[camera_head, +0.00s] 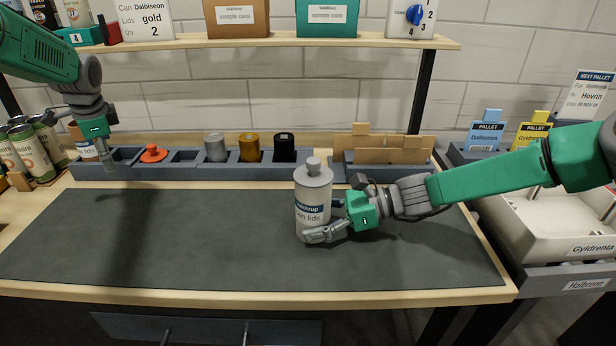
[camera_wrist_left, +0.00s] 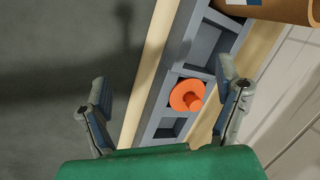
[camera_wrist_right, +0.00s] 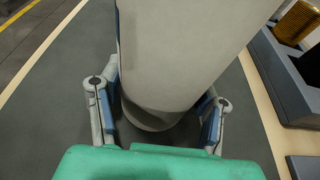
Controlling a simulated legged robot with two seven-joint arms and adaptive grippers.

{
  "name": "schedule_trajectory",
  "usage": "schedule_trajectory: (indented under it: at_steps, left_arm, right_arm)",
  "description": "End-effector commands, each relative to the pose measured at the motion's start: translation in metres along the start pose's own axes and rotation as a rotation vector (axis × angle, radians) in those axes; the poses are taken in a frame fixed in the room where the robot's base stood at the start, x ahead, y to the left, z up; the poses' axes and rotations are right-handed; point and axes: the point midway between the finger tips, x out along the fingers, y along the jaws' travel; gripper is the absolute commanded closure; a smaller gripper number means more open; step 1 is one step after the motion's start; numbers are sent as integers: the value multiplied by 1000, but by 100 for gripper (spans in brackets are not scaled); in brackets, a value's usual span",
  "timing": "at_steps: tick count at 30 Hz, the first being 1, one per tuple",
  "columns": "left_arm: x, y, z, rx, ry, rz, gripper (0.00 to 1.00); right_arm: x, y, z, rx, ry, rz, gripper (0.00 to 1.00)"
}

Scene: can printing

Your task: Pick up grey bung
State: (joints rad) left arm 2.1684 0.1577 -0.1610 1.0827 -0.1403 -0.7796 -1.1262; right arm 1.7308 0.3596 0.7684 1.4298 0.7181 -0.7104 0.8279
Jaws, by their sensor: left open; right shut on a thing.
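The grey bung (camera_head: 314,167) sits on top of a white, blue-labelled can-lids container (camera_head: 313,205), which stands upright on the dark mat. My right gripper (camera_head: 326,220) is shut around the container's lower body; the container also fills the right wrist view (camera_wrist_right: 180,60), where the bung is out of frame. My left gripper (camera_head: 104,158) is open and empty, above the left end of the grey rack, well left of the container. In the left wrist view, an orange bung (camera_wrist_left: 188,95) lies in a rack compartment beyond its spread fingers.
The grey rack (camera_head: 185,158) along the mat's back edge holds the orange bung and silver, gold and black cylinders (camera_head: 283,148). Several cans (camera_head: 38,150) stand at far left. A shelf (camera_head: 300,41) spans above. The mat (camera_head: 180,235) left of the container is clear.

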Motion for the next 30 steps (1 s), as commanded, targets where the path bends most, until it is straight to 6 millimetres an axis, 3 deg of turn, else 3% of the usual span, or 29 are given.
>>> schedule_trajectory:
  at_steps: [1,6,9,12,18,21,25,30]
  left_arm:
    - [-18,16,-44,114,37,29,15]
    - [-82,86,-162,522,136,122,15]
    - [-126,135,-218,774,186,160,15]
    - [-170,184,-261,1011,226,189,15]
    - [-239,259,-306,1374,274,217,15]
    - [-259,280,-315,1477,286,222,15]
    - [-265,294,-318,1539,290,228,15]
    - [-240,304,-319,1548,294,231,15]
  right_arm:
    - [0,-1,-2,0,4,-4,59]
    - [0,-1,-1,0,4,-4,59]
    - [0,-1,-1,0,4,-4,59]
    - [0,-1,-1,0,4,-4,59]
    - [0,0,-1,0,4,-3,59]
    - [0,0,-1,0,3,-2,59]
    - [1,0,-1,1,4,-1,59]
    - [2,0,0,1,4,0,59]
